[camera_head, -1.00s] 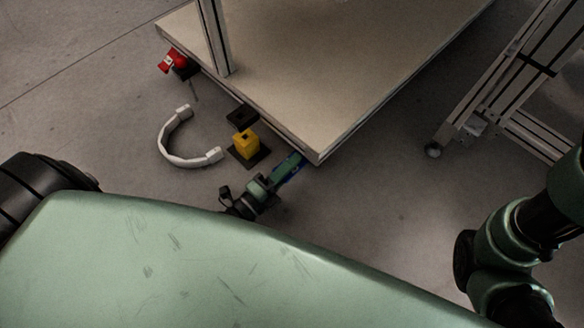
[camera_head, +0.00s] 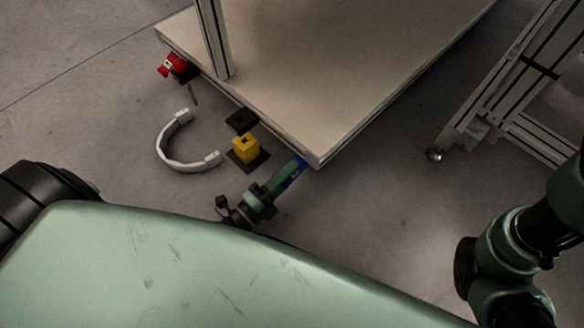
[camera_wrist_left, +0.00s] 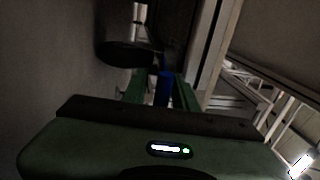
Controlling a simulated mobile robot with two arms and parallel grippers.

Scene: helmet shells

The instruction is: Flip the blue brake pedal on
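The blue brake pedal (camera_head: 298,170) is low at the near corner of the cart's platform, partly hidden by my left gripper. My left gripper (camera_head: 289,177) reaches down to it from the lower left, its green fingers overlapping the pedal in the head view. In the left wrist view, the blue pedal (camera_wrist_left: 164,88) shows between the two spread green fingers (camera_wrist_left: 160,90), with gaps seen at its sides. Contact cannot be made out in this dark view. My right gripper is not seen; only right arm links show at the right edge.
The cart platform (camera_head: 330,70) has a metal post (camera_head: 214,40). A yellow block with a black top (camera_head: 245,149), a white curved handle (camera_head: 167,157) and a red part (camera_head: 171,65) lie along its left side. A metal frame (camera_head: 505,90) stands right; the floor between is clear.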

